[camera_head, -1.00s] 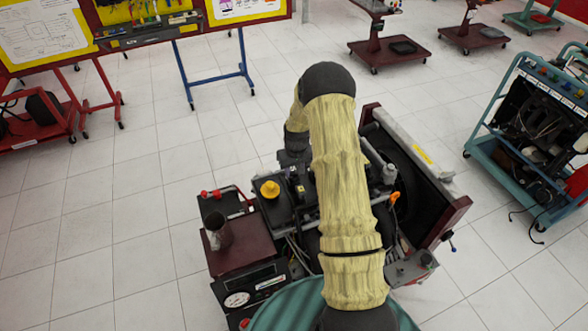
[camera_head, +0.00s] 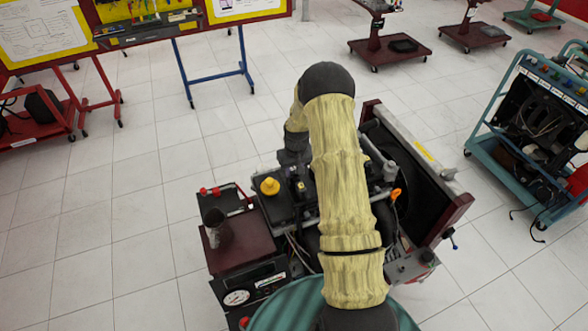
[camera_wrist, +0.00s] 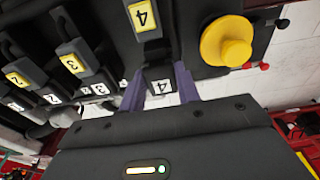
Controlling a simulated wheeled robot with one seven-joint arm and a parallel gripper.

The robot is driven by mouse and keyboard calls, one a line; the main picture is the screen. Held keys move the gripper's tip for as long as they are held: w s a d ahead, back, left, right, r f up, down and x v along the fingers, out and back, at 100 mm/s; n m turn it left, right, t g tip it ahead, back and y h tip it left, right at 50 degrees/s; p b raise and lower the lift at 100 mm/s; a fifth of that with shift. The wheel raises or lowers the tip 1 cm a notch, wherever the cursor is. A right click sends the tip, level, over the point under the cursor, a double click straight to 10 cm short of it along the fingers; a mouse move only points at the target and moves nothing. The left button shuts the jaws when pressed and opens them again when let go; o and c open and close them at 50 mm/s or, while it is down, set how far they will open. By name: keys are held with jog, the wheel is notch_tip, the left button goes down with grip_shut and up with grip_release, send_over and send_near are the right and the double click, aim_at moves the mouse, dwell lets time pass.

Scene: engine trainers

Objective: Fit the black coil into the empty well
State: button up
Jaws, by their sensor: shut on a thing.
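In the wrist view my gripper (camera_wrist: 159,88) has its two purple fingers shut on the black coil (camera_wrist: 158,73), on a block with a white 4 label. A black part with a yellow 4 label (camera_wrist: 143,16) is just beyond it, in line with the fingers. I cannot tell whether the coil touches the engine or how deep it sits. The empty well is not visible. In the head view my arm hides the coil, and the fingertips do not show.
Black coils labelled 3 (camera_wrist: 76,60) and 2 (camera_wrist: 24,72) sit to the left in the wrist view. A yellow cap (camera_wrist: 227,42) stands close on the right.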

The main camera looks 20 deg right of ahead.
jog(key=shift+f+b, duration=0.6)
jog(key=shift+f, duration=0.1)
jog(key=o, duration=1.5)
jog(key=shift+c, duration=0.2)
jog(key=shift+r, duration=0.15)
jog(key=shift+r+p, duration=0.7)
jog(key=shift+r, duration=0.65)
jog(key=shift+r, duration=0.1)
jog(key=shift+r+p, duration=1.3)
jog(key=shift+r, duration=1.1)
